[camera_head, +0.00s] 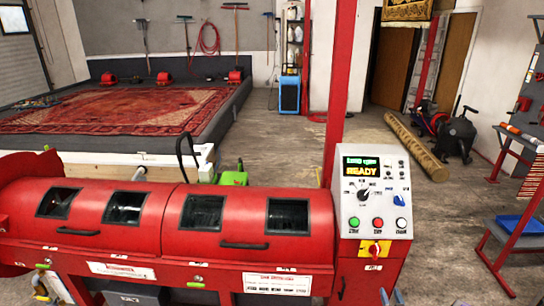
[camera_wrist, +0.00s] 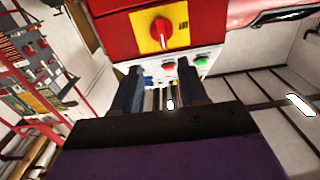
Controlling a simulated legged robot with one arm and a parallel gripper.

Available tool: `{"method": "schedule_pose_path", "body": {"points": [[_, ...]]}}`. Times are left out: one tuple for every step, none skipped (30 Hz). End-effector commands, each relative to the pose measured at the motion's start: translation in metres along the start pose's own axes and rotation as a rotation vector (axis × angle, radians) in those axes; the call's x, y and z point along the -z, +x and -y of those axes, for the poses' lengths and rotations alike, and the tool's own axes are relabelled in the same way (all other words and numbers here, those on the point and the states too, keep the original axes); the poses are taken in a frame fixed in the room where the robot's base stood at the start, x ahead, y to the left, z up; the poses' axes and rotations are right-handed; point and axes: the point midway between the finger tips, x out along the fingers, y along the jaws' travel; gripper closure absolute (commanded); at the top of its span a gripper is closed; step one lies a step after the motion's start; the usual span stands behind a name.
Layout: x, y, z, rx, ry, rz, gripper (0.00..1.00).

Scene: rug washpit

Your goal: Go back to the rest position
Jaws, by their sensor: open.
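My gripper (camera_wrist: 160,75) is open in the wrist view, with its two dark fingers apart and nothing seen between them. The fingers point toward the control panel of the red machine, which appears upside down there. The panel (camera_wrist: 188,60) and the red rotary switch on its yellow plate (camera_wrist: 161,32) lie beyond the fingertips, and contact cannot be told. In the head view, the grey control panel (camera_head: 349,208) has a lit display reading READY. The yellow-plated switch (camera_head: 374,249) sits below its buttons. Small shapes at the bottom edge may be my fingertips.
The long red machine (camera_head: 160,225) fills the lower left. Behind it lies a patterned red rug (camera_head: 110,108) in a wash pit. A red post (camera_head: 341,80) rises behind the panel. The floor between is mostly clear.

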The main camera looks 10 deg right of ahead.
Motion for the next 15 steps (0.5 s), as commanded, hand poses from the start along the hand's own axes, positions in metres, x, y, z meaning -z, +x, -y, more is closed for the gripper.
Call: {"method": "schedule_pose_path", "body": {"points": [[0.004, 0.004, 0.002, 0.005, -0.006, 0.009, 0.57], [0.006, 0.007, 0.003, 0.008, -0.011, 0.018, 0.57], [0.011, 0.012, 0.005, 0.014, -0.02, 0.036, 0.57], [0.014, 0.016, 0.008, 0.02, -0.028, 0.056, 0.57], [0.017, 0.02, 0.011, 0.025, -0.036, 0.078, 0.57], [0.022, 0.026, 0.015, 0.032, -0.048, 0.109, 0.57], [0.027, 0.031, 0.019, 0.038, -0.058, 0.136, 0.57], [0.032, 0.035, 0.022, 0.041, -0.068, 0.16, 0.57], [0.037, 0.04, 0.027, 0.048, -0.081, 0.199, 0.57], [0.043, 0.044, 0.03, 0.051, -0.092, 0.221, 0.57], [0.048, 0.047, 0.034, 0.054, -0.101, 0.25, 0.57], [0.054, 0.05, 0.039, 0.057, -0.113, 0.283, 0.57], [0.059, 0.052, 0.043, 0.059, -0.122, 0.31, 0.57], [0.065, 0.054, 0.047, 0.061, -0.131, 0.333, 0.57], [0.07, 0.055, 0.053, 0.063, -0.141, 0.371, 0.57]]}}
